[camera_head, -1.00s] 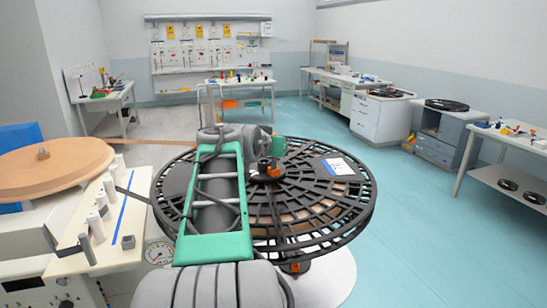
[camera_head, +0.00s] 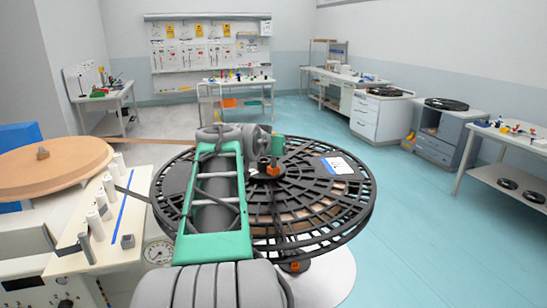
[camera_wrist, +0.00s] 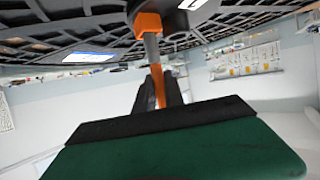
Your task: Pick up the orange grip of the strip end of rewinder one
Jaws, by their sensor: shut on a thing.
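The large black spoked reel (camera_head: 345,215) lies flat in front of me, with an orange piece (camera_head: 272,170) at its hub. My gripper (camera_head: 277,148), green at its end, is over the hub area, partly hidden by my arm. In the wrist view my gripper's dark fingers (camera_wrist: 157,92) are shut on a narrow orange grip (camera_wrist: 157,80). An orange block with a grey pin (camera_wrist: 147,23) is close beyond the fingertips, against the reel's underside or face; I cannot tell which. The strip behind the grip is not clearly visible.
On the left, a brown disc (camera_head: 50,168) and a white panel with several grey posts (camera_head: 95,222) stand close to the reel. Another orange piece (camera_head: 295,266) is below the reel's front edge. Open blue floor (camera_head: 430,240) is to the right, with workbenches beyond.

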